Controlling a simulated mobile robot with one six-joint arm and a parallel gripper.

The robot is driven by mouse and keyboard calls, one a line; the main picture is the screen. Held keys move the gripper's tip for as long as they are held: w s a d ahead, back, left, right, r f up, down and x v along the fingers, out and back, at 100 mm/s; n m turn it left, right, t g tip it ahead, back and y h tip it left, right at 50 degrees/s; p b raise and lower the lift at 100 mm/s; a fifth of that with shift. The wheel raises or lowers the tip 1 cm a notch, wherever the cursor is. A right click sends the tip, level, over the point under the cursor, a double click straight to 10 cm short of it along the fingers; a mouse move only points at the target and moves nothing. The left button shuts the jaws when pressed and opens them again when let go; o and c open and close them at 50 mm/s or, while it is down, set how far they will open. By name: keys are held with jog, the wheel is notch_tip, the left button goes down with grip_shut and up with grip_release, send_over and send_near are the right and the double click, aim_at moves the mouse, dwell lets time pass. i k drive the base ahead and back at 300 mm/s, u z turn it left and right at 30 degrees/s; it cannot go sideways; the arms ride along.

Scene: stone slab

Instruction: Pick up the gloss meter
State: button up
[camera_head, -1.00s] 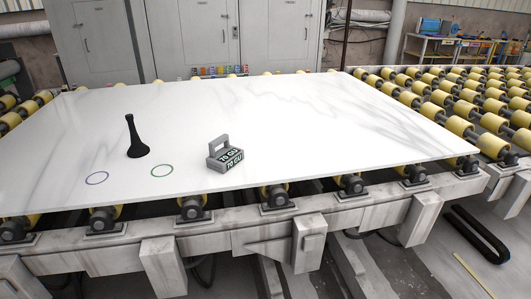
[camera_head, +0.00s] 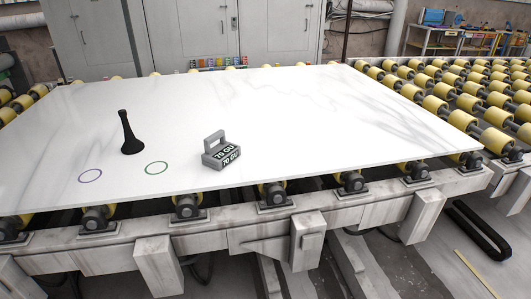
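The gloss meter (camera_head: 221,153) is a small grey block with a handle loop on top and black labels reading "70 GU". It stands on the white marble slab (camera_head: 310,110), close to the slab's front edge and left of the slab's middle. My gripper is not in view, and nothing is seen touching the gloss meter.
A black tapered object (camera_head: 130,136) stands upright left of the meter. A purple ring (camera_head: 90,176) and a green ring (camera_head: 156,168) are marked on the slab. Yellow rollers (camera_head: 470,120) lie to the right, grey cabinets (camera_head: 190,35) behind. The slab's right part is clear.

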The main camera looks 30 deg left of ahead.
aim_at(217, 158)
jog(key=z, duration=0.4)
jog(key=k, duration=0.55)
jog(key=u, duration=0.85)
jog(key=k, duration=1)
jog(key=u, duration=1.3)
jog(key=i, duration=1.55)
jog(key=u, duration=0.05)
